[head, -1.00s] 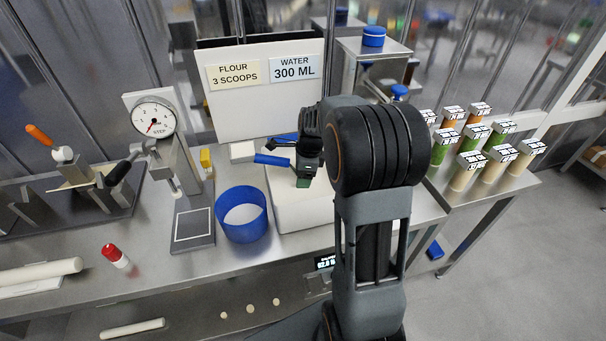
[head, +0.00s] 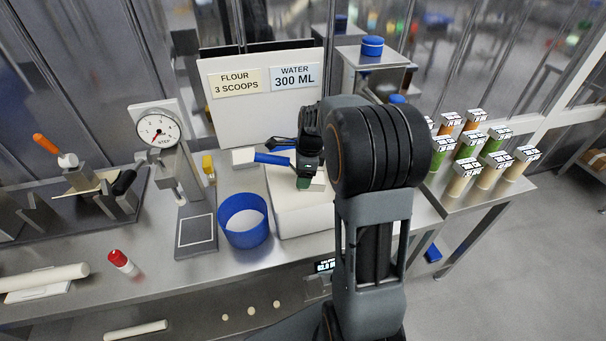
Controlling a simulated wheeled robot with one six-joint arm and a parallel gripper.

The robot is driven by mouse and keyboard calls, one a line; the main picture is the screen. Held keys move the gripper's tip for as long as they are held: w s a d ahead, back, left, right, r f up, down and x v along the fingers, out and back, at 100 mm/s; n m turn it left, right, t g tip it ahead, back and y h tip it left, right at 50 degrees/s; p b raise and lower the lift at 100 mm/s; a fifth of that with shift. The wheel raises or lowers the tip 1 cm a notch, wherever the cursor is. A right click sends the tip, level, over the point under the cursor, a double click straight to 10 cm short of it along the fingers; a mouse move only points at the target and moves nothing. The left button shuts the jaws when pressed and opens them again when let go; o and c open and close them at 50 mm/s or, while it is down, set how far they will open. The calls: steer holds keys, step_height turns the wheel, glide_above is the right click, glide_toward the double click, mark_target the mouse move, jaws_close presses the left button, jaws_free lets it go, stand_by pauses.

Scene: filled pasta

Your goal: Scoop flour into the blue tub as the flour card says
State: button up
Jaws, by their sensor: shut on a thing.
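The flour card (head: 235,82) reads "FLOUR 3 SCOOPS" on a white board at the back. The blue tub (head: 243,234) stands on the steel counter, open at the top, with a pale inside bottom; I cannot tell whether flour is in it. My gripper (head: 306,177) is to the right of the tub, above a white box-like container (head: 303,219). It is shut on a blue handle (head: 273,158) that sticks out to the left, likely the scoop's.
A water card (head: 295,77) reads "WATER 300 ML". A red-capped shaker (head: 122,262) is at front left. Several jars (head: 492,168) stand at right. Counter is clear before the tub.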

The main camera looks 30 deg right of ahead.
step_height(320, 180, up, 10)
steer(key=p, duration=0.7)
steer(key=shift+f+p, duration=0.15)
steer(key=shift+p, duration=0.2)
